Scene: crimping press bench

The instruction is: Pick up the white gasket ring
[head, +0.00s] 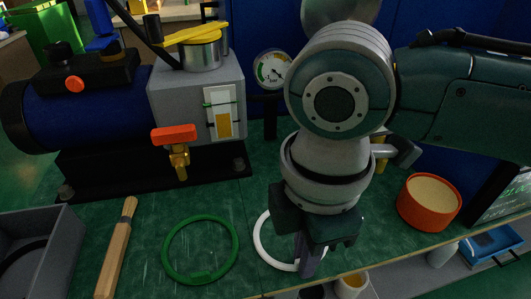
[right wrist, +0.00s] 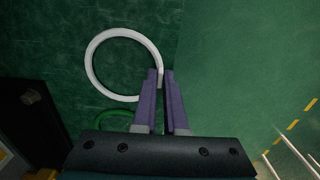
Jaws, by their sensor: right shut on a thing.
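The white gasket ring (head: 259,237) is on the green bench top, near its front edge. My right gripper (head: 308,266) points down at the ring's right side and hides part of it. In the right wrist view the ring (right wrist: 91,62) shows nearly whole, with my right gripper's purple fingers (right wrist: 162,82) closed on its rim at one side. Whether the ring is lifted off the bench cannot be told. My left gripper is not in view.
A green ring (head: 165,249) lies left of the white one, beside a wooden-handled tool (head: 116,250) and a grey bin (head: 68,238). An orange tub (head: 429,203) stands right. The blue machine with a gauge (head: 271,70) fills the back. The front edge is close.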

